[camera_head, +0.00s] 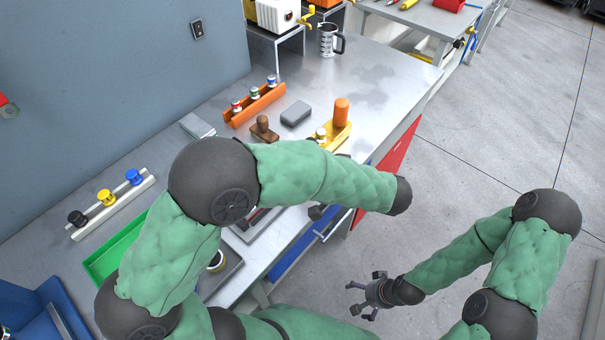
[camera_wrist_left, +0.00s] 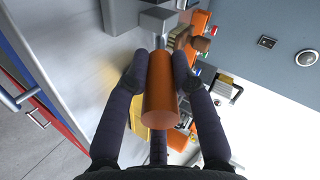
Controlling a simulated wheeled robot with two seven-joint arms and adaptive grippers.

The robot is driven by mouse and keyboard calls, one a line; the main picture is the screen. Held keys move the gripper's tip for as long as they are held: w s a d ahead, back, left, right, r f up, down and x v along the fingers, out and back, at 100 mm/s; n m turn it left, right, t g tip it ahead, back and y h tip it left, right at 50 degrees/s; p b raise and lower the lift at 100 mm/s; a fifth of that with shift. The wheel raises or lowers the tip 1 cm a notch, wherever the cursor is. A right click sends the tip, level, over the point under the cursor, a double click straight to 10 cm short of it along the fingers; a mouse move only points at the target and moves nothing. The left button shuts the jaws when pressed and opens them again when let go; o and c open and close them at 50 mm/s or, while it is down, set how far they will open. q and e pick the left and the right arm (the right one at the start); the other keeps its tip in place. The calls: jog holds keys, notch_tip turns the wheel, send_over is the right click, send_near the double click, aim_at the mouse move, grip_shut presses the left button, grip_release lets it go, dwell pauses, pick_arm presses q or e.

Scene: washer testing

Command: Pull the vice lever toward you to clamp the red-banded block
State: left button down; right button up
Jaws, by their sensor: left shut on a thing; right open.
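In the left wrist view, an orange cylindrical handle (camera_wrist_left: 161,98), which looks like the vice lever's grip, stands between the dark fingers of my left gripper (camera_wrist_left: 160,70). The gripper is shut on it. A grey block-like body (camera_wrist_left: 157,20) lies just beyond the handle; I cannot tell whether it is the vice. In the head view my left arm covers this spot, and its gripper is mostly hidden. I cannot make out the red-banded block. My right gripper (camera_head: 371,294) is open and empty, low above the floor beside the bench.
On the bench (camera_head: 385,75), a yellow base (camera_head: 337,136) carries an upright orange cylinder (camera_head: 341,112). Near it are a grey block (camera_head: 296,113), a brown wooden piece (camera_head: 264,129) and an orange rack (camera_head: 254,106). A mug (camera_head: 329,40) stands farther back. A green tray (camera_head: 101,267) lies left.

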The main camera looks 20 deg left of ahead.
pick_arm(q)
jog(key=shift+f, duration=0.15)
dwell(0.3)
jog(key=c, duration=1)
grip_release()
jog(key=shift+c, duration=0.2)
jog(key=v, duration=1.2)
jog(key=shift+d+f, duration=0.1)
jog(key=shift+f, duration=0.05)
